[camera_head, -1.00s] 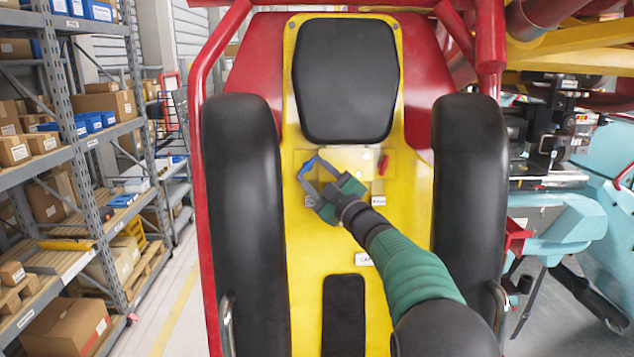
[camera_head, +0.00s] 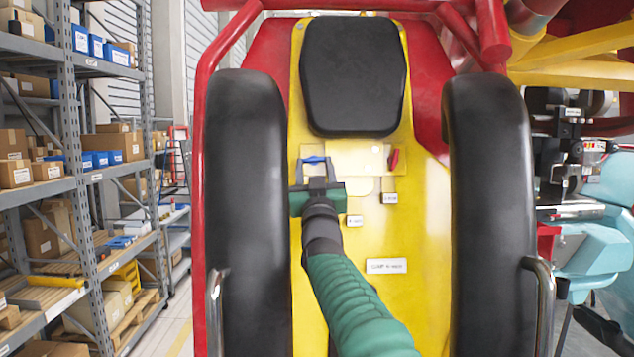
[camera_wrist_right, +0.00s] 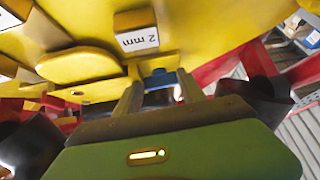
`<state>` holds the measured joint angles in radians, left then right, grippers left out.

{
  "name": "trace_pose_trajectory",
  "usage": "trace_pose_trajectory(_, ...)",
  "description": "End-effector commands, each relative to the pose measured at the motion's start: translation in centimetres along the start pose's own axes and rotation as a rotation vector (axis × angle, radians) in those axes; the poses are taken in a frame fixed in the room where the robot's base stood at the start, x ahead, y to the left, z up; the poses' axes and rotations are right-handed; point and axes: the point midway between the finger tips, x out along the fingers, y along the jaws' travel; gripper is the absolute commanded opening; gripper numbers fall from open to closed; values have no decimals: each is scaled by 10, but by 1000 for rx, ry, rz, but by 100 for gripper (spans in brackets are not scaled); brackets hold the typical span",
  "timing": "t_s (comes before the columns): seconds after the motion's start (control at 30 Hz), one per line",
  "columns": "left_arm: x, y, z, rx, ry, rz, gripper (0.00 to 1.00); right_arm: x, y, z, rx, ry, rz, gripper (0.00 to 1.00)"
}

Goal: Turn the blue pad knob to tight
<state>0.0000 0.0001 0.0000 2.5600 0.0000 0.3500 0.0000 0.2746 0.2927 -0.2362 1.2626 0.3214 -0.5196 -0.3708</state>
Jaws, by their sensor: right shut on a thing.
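The blue pad knob (camera_head: 315,160) sits on the yellow seat back, at the left of a small pale plate below the black headrest. My right gripper (camera_head: 315,164) reaches up to it, with its two grey fingers shut on the knob from either side. In the right wrist view the blue knob (camera_wrist_right: 160,77) shows between the fingertips, partly hidden by the gripper body. I cannot read the knob's turn from these views. My left gripper is not in view.
A red knob (camera_head: 394,159) sits to the right on the same plate. Black padded restraints (camera_head: 245,200) (camera_head: 487,200) flank the yellow panel. Shelves of boxes (camera_head: 60,150) stand at left.

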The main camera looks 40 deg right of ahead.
Motion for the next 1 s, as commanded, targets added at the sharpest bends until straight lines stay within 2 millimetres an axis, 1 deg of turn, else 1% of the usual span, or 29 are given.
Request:
trace_pose_trajectory(0.03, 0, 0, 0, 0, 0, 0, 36, 1, -1, -8, 16, 15, 13, 7)
trace_pose_trajectory(0.3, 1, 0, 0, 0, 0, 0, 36, 2, 1, -8, 57, 16, 57, 7)
trace_pose_trajectory(0.7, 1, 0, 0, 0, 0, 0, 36, 2, 2, -10, 62, 18, 62, 7)
trace_pose_trajectory(0.73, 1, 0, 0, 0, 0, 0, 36, 2, 2, -10, 62, 18, 62, 50)
trace_pose_trajectory(0.87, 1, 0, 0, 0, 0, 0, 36, 1, 2, -8, 61, 14, 61, 67)
trace_pose_trajectory(0.9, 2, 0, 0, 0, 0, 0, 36, 1, 2, -7, 61, 12, 61, 69)
trace_pose_trajectory(1.0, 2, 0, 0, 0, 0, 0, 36, 1, 2, -5, 60, 9, 61, 69)
